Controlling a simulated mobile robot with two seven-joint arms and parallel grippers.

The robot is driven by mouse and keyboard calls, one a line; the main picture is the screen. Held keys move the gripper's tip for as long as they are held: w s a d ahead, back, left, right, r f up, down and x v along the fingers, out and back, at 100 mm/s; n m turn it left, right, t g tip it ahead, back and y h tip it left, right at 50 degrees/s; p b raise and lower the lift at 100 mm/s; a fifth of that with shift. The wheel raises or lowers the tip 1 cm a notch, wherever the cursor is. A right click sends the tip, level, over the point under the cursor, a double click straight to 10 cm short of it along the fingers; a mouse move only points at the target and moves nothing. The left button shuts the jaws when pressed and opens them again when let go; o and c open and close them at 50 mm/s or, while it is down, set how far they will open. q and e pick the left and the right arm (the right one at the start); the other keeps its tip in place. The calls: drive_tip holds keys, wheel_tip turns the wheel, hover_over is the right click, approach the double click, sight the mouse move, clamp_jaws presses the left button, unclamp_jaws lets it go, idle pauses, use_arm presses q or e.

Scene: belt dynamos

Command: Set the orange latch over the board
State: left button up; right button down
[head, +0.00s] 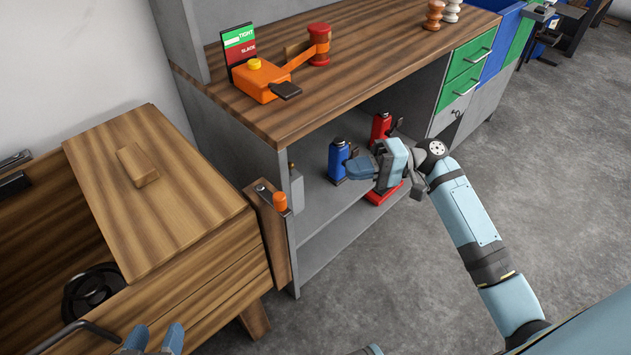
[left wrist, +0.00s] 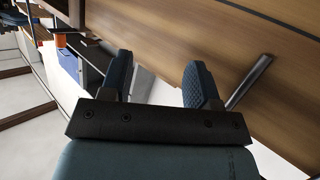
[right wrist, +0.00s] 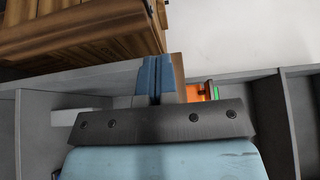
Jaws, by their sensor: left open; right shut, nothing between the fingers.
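The orange latch (head: 280,202) looks like a small upright orange piece at the top of a narrow wooden board (head: 273,245). The board stands upright against the front left end of the workbench. A small dark metal fitting (head: 262,188) sits beside the orange piece. My left gripper (head: 160,342) is open and empty near the chest, low in the head view. In the left wrist view its fingers (left wrist: 160,82) are apart beside a wooden face. My right gripper (head: 362,170) is shut and empty in front of the bench's open shelf, right of the latch. Its fingers (right wrist: 152,78) touch in the right wrist view.
A wooden chest (head: 190,310) with a lid (head: 160,190) and bar handle (head: 80,330) stands left. The workbench (head: 370,60) carries an orange device (head: 262,82) and a TIGHT/SLACK sign (head: 240,52). Blue (head: 338,160) and red (head: 380,127) bottles stand on the shelf.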

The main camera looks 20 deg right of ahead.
drive_tip(key=b, duration=0.2)
approach(271, 194)
drive_tip(key=w+a+r, duration=0.1)
drive_tip(key=a+r, duration=0.1)
use_arm(q)
drive_tip(key=shift+w+d+r+t+h, duration=0.25)
drive_tip(key=shift+d+r+t, duration=0.1)
drive_tip(key=shift+r, duration=0.35)
drive_tip(key=shift+w+d+r+t+h, duration=0.2)
drive_tip(key=shift+r+t, duration=0.1)
drive_tip(key=shift+r, duration=0.4)
drive_tip(key=shift+w+d+r+t+h, duration=0.25)
drive_tip(key=shift+d+r+t, duration=0.1)
drive_tip(key=shift+r, duration=0.35)
use_arm(e)
drive_tip(key=shift+s+a, duration=0.55)
drive_tip(key=shift+a, duration=0.25)
drive_tip(key=shift+s+a, duration=0.5)
drive_tip(key=shift+a, duration=0.3)
use_arm(q)
drive_tip(key=shift+s+f, duration=0.15)
use_arm(e)
drive_tip(key=shift+s+a, duration=0.1)
